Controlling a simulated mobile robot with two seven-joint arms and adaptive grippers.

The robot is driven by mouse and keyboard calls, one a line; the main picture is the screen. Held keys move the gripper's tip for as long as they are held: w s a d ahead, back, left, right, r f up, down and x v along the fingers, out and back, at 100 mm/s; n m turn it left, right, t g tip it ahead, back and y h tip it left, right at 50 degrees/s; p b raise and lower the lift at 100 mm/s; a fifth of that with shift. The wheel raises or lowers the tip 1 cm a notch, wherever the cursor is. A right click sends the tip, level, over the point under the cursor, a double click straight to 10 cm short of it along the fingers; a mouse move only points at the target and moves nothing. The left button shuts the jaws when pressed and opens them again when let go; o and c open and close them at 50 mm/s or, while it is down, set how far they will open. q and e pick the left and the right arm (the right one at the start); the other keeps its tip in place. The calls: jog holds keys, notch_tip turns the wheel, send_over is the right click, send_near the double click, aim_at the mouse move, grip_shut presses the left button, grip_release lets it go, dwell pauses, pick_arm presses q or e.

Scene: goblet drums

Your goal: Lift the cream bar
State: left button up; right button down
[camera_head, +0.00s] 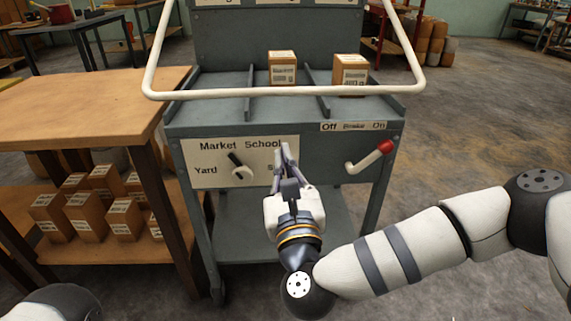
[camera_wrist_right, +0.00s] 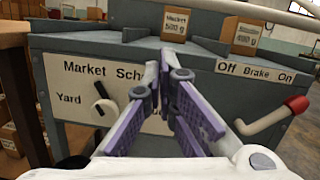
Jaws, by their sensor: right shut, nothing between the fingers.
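The cream bar (camera_head: 300,92) is a bent tube that spans the front of the grey cart in the head view. Its two sides slope up and away to the top edge of the picture. My right gripper (camera_head: 287,150) is below the bar and apart from it, in front of the cart's label panel. Its fingers are shut and empty; they also show close up in the right wrist view (camera_wrist_right: 171,72). My left gripper is not in view.
The grey cart (camera_head: 230,118) carries two cardboard boxes (camera_head: 283,68) in its divided tray. A black pointer knob (camera_head: 238,165) and a red-tipped brake lever (camera_head: 370,157) are on its front. A wooden table (camera_head: 80,100) with boxes below stands left.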

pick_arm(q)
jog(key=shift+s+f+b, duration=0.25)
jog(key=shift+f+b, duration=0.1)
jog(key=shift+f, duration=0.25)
pick_arm(e)
jog(key=w+d+r+m+h, duration=0.1)
jog(key=w+r, duration=0.3)
jog(key=w, duration=0.6)
jog(key=shift+w+d+r+m+t, duration=0.2)
jog(key=shift+w+r+m+t, duration=0.15)
jog(key=shift+m, duration=0.35)
